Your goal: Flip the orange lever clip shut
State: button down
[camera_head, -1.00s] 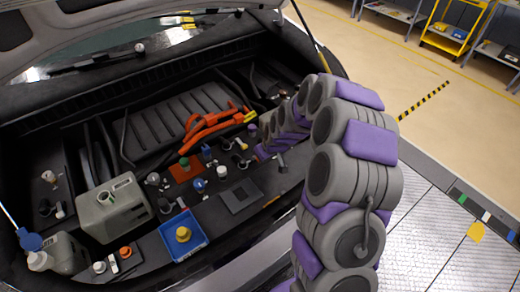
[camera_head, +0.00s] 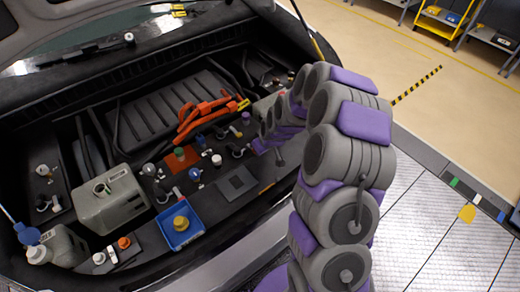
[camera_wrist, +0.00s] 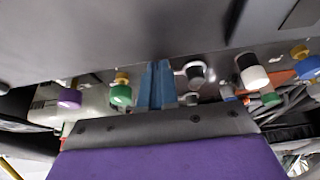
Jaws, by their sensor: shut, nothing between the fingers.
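My gripper (camera_wrist: 156,88) shows in the wrist view as two blue fingers side by side, shut and empty. Its purple and grey body fills the bottom of that view. In the head view my arm reaches over the right side of the engine bay, and its fingers cannot be made out. I cannot pick out the orange lever clip for certain. A small orange strip (camera_head: 267,188) lies at the bay's front edge, below my arm. An orange patch (camera_wrist: 283,78) shows behind a white-capped black fitting (camera_wrist: 250,72) in the wrist view. Whether any clip is open cannot be told.
Thick orange cables (camera_head: 206,117) cross the bay. Several capped fittings, including a purple cap (camera_wrist: 69,98) and a green cap (camera_wrist: 121,95), stand close around my fingers. A blue tray (camera_head: 168,226) and a grey tank (camera_head: 110,205) are left. A dark panel (camera_wrist: 110,30) spans the wrist view's top.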

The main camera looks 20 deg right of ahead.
jog(key=shift+w+a+r, duration=0.1)
jog(key=shift+w+a, duration=0.15)
jog(key=shift+w, duration=0.5)
jog(key=shift+a+r, duration=0.1)
jog(key=shift+r, duration=0.25)
jog(key=p+v, duration=0.1)
jog(key=v, duration=0.3)
jog(key=shift+s+p, duration=0.35)
jog(key=s+d+r+p, duration=0.1)
jog(key=s+d+r, duration=0.2)
jog(key=s, duration=0.4)
jog(key=shift+s+d, duration=0.25)
jog(key=shift+d, duration=0.3)
